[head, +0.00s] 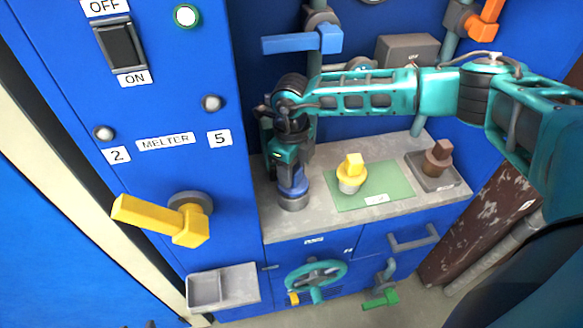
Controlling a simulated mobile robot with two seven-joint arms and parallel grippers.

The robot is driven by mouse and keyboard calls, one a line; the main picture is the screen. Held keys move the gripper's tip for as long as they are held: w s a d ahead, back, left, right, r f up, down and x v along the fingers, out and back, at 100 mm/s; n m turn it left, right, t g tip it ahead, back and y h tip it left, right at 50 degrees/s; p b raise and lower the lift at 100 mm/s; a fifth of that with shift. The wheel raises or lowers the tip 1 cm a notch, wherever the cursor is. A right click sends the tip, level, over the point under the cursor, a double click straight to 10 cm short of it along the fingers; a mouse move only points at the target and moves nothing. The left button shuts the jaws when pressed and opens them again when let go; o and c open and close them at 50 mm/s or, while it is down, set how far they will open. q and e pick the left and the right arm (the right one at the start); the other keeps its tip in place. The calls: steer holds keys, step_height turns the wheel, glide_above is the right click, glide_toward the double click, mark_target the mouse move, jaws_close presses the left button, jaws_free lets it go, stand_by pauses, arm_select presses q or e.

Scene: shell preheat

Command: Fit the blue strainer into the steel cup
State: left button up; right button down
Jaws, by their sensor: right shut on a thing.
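My right gripper (291,165) points down at the left end of the grey counter, its arm coming in from the right. It is shut on the blue strainer (293,186), which shows just below the fingers. The steel cup (294,203) stands directly under the strainer on the counter. The strainer's lower end meets the cup's rim in this view; I cannot tell how deep it sits. The fingertips are partly hidden by the gripper body. My left gripper is not in view.
A yellow-topped pale cup (350,182) stands on a green mat (388,182). A brown piece (438,157) sits in a grey tray (456,180). The blue MELTER cabinet (170,100) rises close left of the gripper. A blue valve handle (290,44) juts out behind the arm.

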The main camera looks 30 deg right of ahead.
steer(key=shift+f, duration=0.35)
steer(key=c, duration=0.6)
jaws_free()
steer(key=shift+c, duration=0.2)
steer(key=shift+r, duration=0.1)
steer(key=shift+r, duration=0.55)
step_height(320, 180, up, 7)
